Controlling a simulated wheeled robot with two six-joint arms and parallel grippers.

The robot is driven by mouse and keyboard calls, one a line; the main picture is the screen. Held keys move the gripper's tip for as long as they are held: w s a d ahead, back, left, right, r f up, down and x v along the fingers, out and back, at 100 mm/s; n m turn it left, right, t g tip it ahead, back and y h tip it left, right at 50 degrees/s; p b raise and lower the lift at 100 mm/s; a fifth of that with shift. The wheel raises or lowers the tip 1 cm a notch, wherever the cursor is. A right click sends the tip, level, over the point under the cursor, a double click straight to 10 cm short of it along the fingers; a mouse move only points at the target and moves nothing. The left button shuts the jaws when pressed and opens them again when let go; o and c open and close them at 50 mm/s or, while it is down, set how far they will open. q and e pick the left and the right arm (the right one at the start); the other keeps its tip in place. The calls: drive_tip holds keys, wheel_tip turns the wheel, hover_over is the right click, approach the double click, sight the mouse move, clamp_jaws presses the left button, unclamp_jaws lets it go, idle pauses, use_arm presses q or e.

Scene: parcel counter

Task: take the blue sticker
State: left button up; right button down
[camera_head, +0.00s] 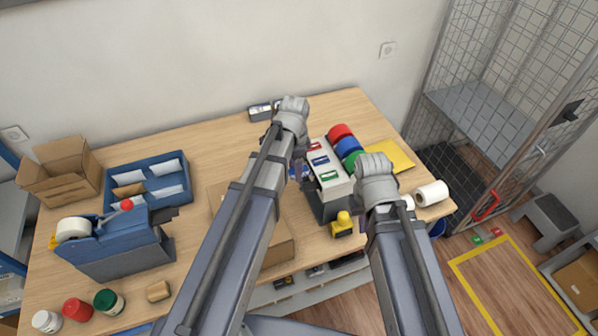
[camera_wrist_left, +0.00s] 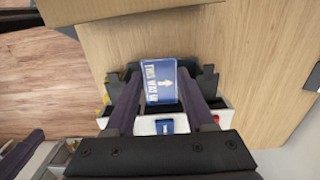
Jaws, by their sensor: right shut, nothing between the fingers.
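The blue sticker (camera_wrist_left: 160,82), with white lettering and an arrow, is between the fingertips of my left gripper (camera_wrist_left: 160,90) in the left wrist view. Both fingers meet its edges. In the head view, a bit of the sticker (camera_head: 293,172) shows left of the sticker dispenser (camera_head: 333,190), close to it. The dispenser has a pale top with red, blue and green labels, and red, blue and green rolls behind. The blue label (camera_wrist_left: 165,126) shows in the wrist view. My left gripper is mostly hidden by its arm in the head view. My right gripper is hidden behind its own arm.
A yellow envelope (camera_head: 388,156) and a white roll (camera_head: 432,193) lie right of the dispenser. A yellow stamp-like object (camera_head: 342,225) stands in front. A blue divided tray (camera_head: 147,186) and a tape dispenser (camera_head: 118,243) stand left.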

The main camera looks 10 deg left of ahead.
use_arm(q)
drive_tip(key=shift+c, duration=0.3)
drive_tip(key=shift+s+a+r+p, duration=0.2)
drive_tip(key=shift+a+r+p, duration=0.05)
drive_tip(key=shift+r+p, duration=0.55)
drive_tip(key=shift+s+a+r+p, duration=0.15)
drive_tip(key=shift+a+r+p, duration=0.1)
drive_tip(key=shift+r+p, duration=0.5)
drive_tip(key=shift+r, duration=0.1)
drive_tip(key=r+p, duration=0.6)
drive_tip(key=d+r+p, duration=0.1)
drive_tip(key=r+p, duration=0.1)
drive_tip(key=p, duration=0.1)
drive_tip(key=shift+w+r, duration=0.35)
drive_tip(key=shift+r, duration=0.05)
drive_tip(key=shift+s+f, duration=0.1)
